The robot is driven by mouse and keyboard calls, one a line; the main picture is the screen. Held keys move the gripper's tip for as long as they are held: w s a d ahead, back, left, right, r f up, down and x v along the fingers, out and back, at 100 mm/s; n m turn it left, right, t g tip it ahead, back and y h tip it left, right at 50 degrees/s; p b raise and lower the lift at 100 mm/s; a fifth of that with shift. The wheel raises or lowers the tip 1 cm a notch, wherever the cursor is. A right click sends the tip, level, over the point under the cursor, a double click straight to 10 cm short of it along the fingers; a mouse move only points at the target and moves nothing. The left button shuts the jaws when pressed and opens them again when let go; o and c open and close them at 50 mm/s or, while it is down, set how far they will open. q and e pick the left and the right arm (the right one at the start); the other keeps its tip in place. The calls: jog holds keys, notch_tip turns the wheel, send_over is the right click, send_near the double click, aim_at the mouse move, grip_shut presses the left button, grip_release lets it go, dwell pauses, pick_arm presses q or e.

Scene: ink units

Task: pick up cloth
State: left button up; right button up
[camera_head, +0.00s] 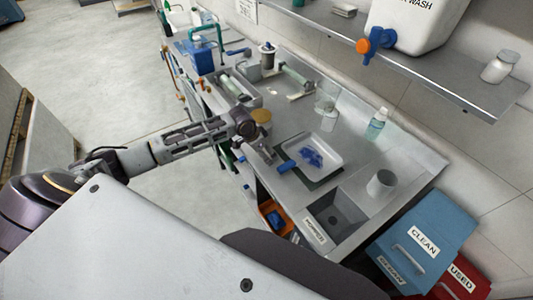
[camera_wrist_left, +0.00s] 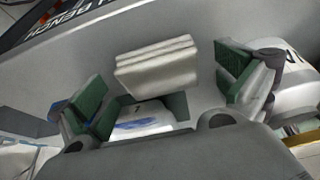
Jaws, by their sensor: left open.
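A folded pale cloth (camera_wrist_left: 157,66) lies in several layers on a grey surface in the left wrist view. It sits between and just beyond the two green-padded fingers of my left gripper (camera_wrist_left: 160,84). The fingers are spread wide, with clear gaps on both sides of the cloth, and hold nothing. In the head view my left gripper (camera_head: 263,152) is over the front edge of the bench, left of the white tray. I cannot make out this cloth in the head view, where the gripper may hide it. My right gripper is not in view.
A white tray (camera_head: 325,142) with blue items stands right of the gripper. A brown-lidded jar (camera_head: 261,115) is close behind the gripper. A shelf (camera_head: 440,68) hangs above.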

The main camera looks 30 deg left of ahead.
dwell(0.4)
pick_arm(q)
jog(key=c, duration=1)
jog(key=shift+r, duration=0.1)
jog(key=shift+c, duration=0.2)
notch_tip(320, 180, up, 10)
jog(key=shift+b, duration=0.45)
jog(key=shift+o, duration=1.2)
jog(key=shift+c, duration=1)
jog(key=shift+d, duration=0.2)
